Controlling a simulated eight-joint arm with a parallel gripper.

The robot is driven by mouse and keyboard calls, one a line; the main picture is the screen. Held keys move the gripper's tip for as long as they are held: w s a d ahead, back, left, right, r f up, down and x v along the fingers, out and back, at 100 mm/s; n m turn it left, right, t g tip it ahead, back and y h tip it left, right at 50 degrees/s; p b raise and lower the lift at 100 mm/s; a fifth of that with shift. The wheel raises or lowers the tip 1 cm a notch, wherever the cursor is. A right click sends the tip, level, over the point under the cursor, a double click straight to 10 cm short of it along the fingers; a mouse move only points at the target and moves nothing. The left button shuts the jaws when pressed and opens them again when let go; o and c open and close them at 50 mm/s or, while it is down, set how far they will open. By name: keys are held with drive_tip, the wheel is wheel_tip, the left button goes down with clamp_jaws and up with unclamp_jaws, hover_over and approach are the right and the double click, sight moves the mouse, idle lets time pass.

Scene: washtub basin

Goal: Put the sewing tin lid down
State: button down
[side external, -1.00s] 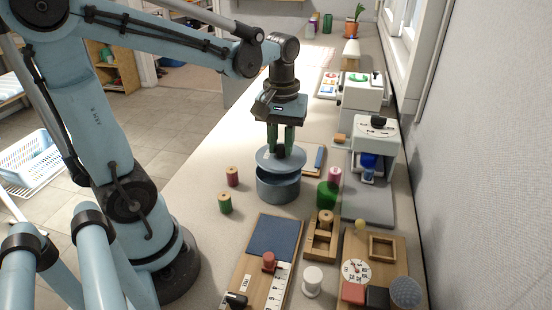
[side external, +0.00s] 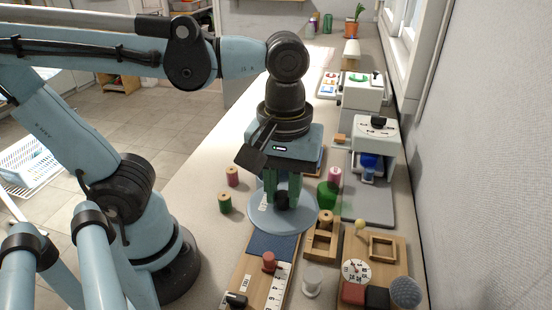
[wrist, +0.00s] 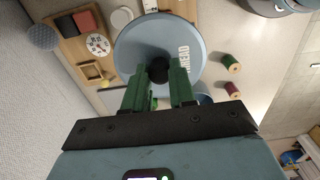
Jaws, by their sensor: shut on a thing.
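The sewing tin lid (side external: 262,218) is a blue-grey disc with a black knob and a white label. My gripper (side external: 282,202) has its green fingers shut on the knob and holds the lid about level. In the side view the lid overlaps the far part of the blue pad (side external: 272,246) on a wooden board; the gap beneath it cannot be judged. The wrist view shows the lid (wrist: 140,40) with its THREAD label beyond the fingers. The tin itself is mostly hidden; a small blue rim (wrist: 205,99) shows behind the right finger in the wrist view.
A white spool (side external: 312,281) and a ruler (side external: 277,290) are nearer. A sewing machine (side external: 375,140) stands farther right.

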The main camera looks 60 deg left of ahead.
sight(265, 229)
drive_tip(key=s, duration=0.1)
drive_tip(key=s+d+f, duration=0.1)
drive_tip(key=s, duration=0.1)
drive_tip(key=s+d, duration=0.1)
drive_tip(key=shift+s+d+f, duration=0.25)
drive_tip(key=shift+s+f, duration=0.05)
drive_tip(key=w+a+f, duration=0.4)
drive_tip(key=a+f, duration=0.1)
drive_tip(key=w+a+f, duration=0.2)
drive_tip(key=a, duration=0.1)
drive_tip(key=shift+w+a+f, duration=0.15)
drive_tip(key=shift+w+f, duration=0.05)
drive_tip(key=shift+w, duration=0.15)
drive_tip(key=shift+f, duration=2.05)
drive_tip(key=shift+f, duration=0.1)
drive_tip(key=c, duration=0.9)
unclamp_jaws()
drive_tip(key=shift+c, duration=0.2)
